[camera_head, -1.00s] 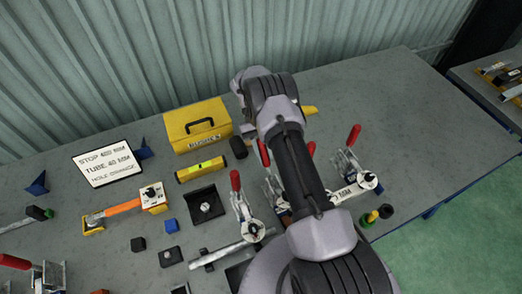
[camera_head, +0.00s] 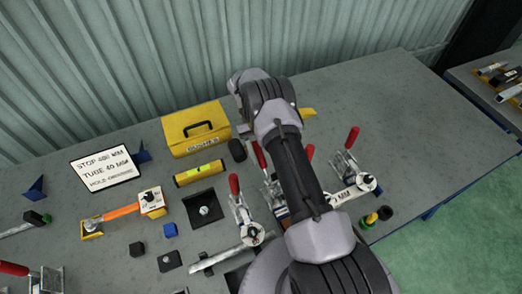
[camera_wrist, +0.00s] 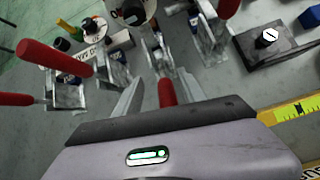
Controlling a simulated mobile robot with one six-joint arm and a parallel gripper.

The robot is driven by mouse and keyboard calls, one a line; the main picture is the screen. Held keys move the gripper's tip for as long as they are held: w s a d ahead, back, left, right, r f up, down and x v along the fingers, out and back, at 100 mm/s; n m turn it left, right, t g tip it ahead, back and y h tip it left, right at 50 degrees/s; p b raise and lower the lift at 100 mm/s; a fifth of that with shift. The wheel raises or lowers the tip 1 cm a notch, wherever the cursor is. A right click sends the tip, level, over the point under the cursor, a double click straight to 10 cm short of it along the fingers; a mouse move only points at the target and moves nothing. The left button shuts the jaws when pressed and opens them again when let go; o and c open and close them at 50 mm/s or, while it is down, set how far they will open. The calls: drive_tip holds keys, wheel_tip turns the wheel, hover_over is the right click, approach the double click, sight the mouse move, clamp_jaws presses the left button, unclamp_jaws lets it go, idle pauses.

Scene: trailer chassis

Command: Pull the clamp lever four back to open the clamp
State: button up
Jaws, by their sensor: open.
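Several toggle clamps with red lever handles stand on the grey bench. In the wrist view, my gripper (camera_wrist: 160,88) is open, with one red clamp lever (camera_wrist: 167,93) showing between its two fingers. No grip on it shows, and touching cannot be told. Two more red levers (camera_wrist: 55,57) (camera_wrist: 16,99) show at the left and another (camera_wrist: 228,8) at the top. In the head view, red levers show at the left of my arm (camera_head: 235,184) (camera_head: 259,155) and at the right (camera_head: 352,138). I cannot tell which lever is number four.
A yellow toolbox (camera_head: 196,128), a yellow level (camera_head: 199,173) and a white sign (camera_head: 104,168) lie toward the back left. A black block with a bolt (camera_head: 204,209) is beside the clamps. The right part of the bench (camera_head: 410,110) is clear.

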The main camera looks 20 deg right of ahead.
drive_tip(key=v, duration=0.5)
drive_tip(key=shift+w+r, duration=0.15)
drive_tip(key=shift+w, duration=0.1)
drive_tip(key=shift+w+r, duration=0.25)
drive_tip(key=shift+r, duration=0.15)
